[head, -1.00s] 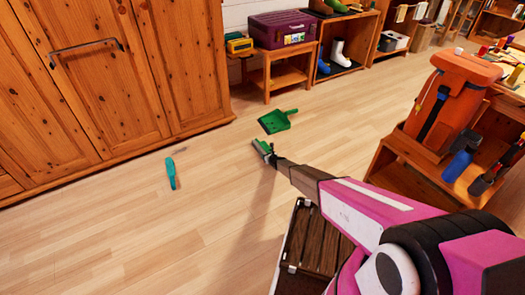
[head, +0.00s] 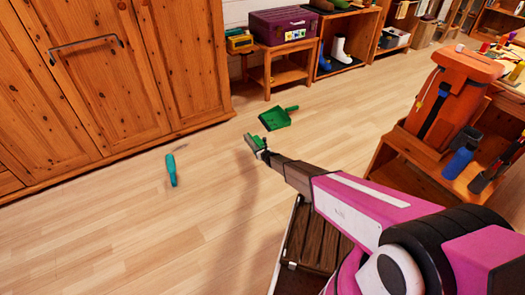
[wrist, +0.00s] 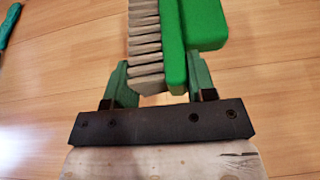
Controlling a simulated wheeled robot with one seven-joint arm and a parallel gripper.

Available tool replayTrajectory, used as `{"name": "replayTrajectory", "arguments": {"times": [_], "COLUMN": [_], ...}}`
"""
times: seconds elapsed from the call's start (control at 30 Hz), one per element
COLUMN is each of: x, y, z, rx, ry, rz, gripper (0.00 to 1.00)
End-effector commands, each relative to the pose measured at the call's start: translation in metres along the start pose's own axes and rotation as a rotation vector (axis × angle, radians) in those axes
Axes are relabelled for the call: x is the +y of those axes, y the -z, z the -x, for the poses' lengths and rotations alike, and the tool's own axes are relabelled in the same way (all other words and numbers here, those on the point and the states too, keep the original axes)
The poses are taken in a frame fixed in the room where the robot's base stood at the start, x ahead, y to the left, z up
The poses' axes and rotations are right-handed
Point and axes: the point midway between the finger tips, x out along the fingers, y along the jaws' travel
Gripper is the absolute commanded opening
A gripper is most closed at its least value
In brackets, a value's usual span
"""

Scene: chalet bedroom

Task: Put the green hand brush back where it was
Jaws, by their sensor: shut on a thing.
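The green hand brush (wrist: 176,45) has a green body and pale bristles. My gripper (wrist: 160,88) is shut on it, with one finger on the bristle side and one on the green back. In the head view the brush (head: 253,141) and my gripper (head: 262,152) appear over the floor, left of and a little nearer than the green dustpan (head: 277,118). I cannot tell the exact height of the brush above the floor. The far end of the brush is cut off in the wrist view.
A teal-handled tool (head: 171,170) lies on the floor to the left, before the wooden wardrobe (head: 110,80). A small bench (head: 268,75) holds a purple box (head: 283,27). An orange backpack (head: 445,95) stands on a wooden unit at the right. The floor between is clear.

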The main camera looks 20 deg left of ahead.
Motion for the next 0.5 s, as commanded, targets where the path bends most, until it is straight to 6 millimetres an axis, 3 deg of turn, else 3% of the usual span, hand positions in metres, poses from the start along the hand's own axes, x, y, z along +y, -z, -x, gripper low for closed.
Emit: {"name": "replayTrajectory", "arguments": {"times": [0.27, 0.37, 0.5], "x": [0.008, 0.0, -0.028], "y": [-0.007, -0.019, -0.056], "z": [0.011, 0.019, 0.047], "rx": [-0.001, -0.001, -0.003], "ry": [0.001, 0.001, 0.002], "rz": [0.0, 0.001, 0.002], "gripper": [0.19, 0.19, 0.19]}}
